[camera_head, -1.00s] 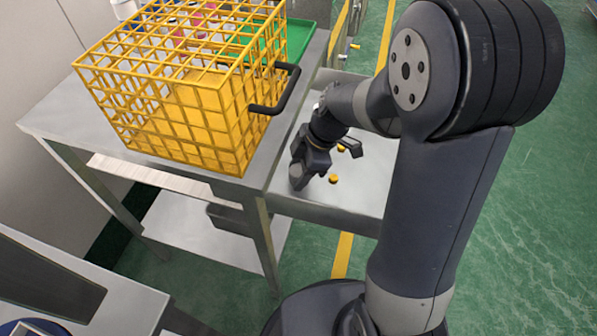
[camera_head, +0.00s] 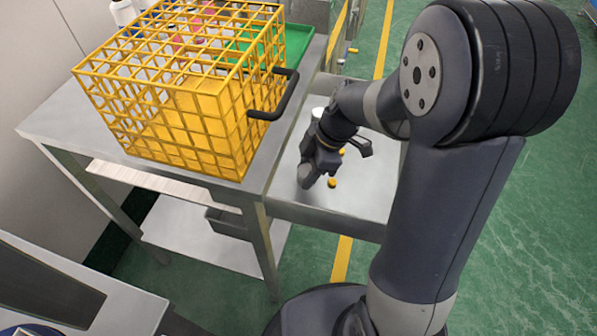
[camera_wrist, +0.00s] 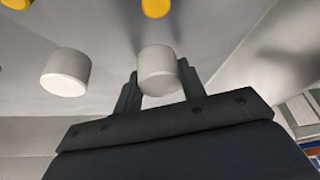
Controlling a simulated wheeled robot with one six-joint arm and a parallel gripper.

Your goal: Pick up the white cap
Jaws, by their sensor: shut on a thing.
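A white cap (camera_wrist: 158,70) sits between the two fingers of my gripper (camera_wrist: 160,80) in the wrist view. The gripper is shut on it, with a dark finger at each side. A second white cap (camera_wrist: 66,72) stands to the left, apart from the fingers. In the head view my gripper (camera_head: 335,158) is low over the grey metal tray (camera_head: 360,190), and its own links hide the held cap. I cannot tell whether the held cap still touches the tray.
Yellow caps (camera_wrist: 156,7) lie near the white ones; one (camera_head: 332,183) shows beside my gripper in the head view. A yellow wire basket (camera_head: 200,110) with a black handle stands on the metal table (camera_head: 70,120) at left, close to my arm. A green tray (camera_head: 298,42) is behind it.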

